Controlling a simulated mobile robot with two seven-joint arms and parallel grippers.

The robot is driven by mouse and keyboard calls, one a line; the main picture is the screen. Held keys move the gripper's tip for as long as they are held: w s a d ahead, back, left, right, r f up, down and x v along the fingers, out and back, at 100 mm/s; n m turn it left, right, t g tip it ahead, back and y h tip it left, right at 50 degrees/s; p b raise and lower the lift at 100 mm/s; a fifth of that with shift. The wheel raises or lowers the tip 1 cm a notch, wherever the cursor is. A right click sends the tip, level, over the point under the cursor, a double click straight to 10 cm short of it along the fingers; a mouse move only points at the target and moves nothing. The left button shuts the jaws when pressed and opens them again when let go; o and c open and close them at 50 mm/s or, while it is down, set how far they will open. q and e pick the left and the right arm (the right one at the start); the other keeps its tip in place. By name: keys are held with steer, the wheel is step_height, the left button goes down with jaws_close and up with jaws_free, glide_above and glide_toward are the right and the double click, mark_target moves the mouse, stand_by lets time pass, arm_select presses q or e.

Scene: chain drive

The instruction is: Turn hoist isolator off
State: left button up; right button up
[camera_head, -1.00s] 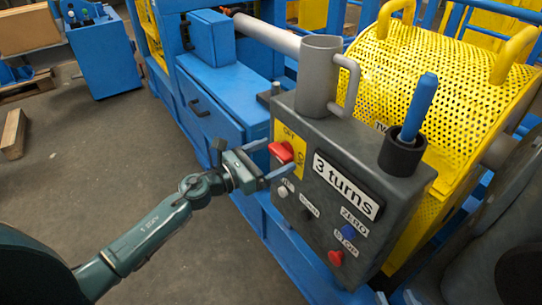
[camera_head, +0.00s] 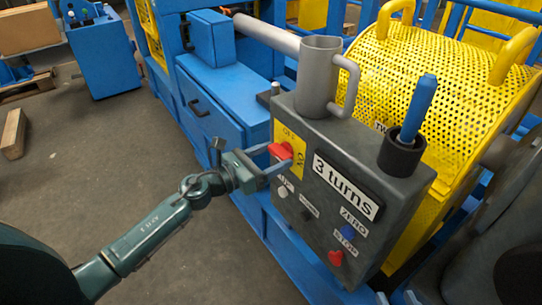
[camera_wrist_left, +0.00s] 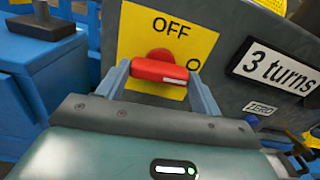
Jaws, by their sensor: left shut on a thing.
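The hoist isolator's red handle (camera_head: 280,151) sits on a yellow plate (camera_head: 298,143) on the left part of the grey control box. In the left wrist view the red handle (camera_wrist_left: 160,71) lies nearly crosswise, slightly tilted, below the word OFF. Part of another label shows to its right, mostly hidden. My left gripper (camera_head: 278,156) is shut on the handle, with one finger at each end in the left wrist view (camera_wrist_left: 158,76). My right gripper is not in view.
The box carries a "3 turns" sign (camera_head: 347,186), small buttons, a red knob (camera_head: 336,257), a grey cup-shaped part (camera_head: 319,75) and a blue lever (camera_head: 420,105). A yellow perforated guard (camera_head: 440,80) stands behind. Open floor (camera_head: 110,160) lies left.

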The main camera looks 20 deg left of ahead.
arm_select(q)
steer(key=n+p, duration=0.1)
steer(key=n, duration=0.2)
steer(key=shift+r+n+p, duration=0.1)
steer(key=shift+n+p, duration=0.25)
steer(key=shift+n, duration=0.05)
steer(key=n+p, duration=0.1)
steer(key=n, duration=0.1)
steer(key=shift+n, duration=0.4)
steer(key=shift+n+p, duration=0.55)
steer(key=shift+n, duration=0.85)
steer(key=shift+n+p, duration=0.4)
steer(key=shift+p, duration=0.05)
steer(key=shift+n, duration=0.5)
steer(key=shift+n+p, duration=0.65)
steer(key=shift+n, duration=0.25)
steer(key=shift+n+p, duration=0.95)
steer(key=shift+n, duration=1.15)
arm_select(e)
steer(key=shift+w+a+r+m+g, duration=0.15)
steer(key=shift+r+m+g, duration=0.45)
steer(key=shift+r, duration=0.75)
steer(key=shift+a, duration=0.1)
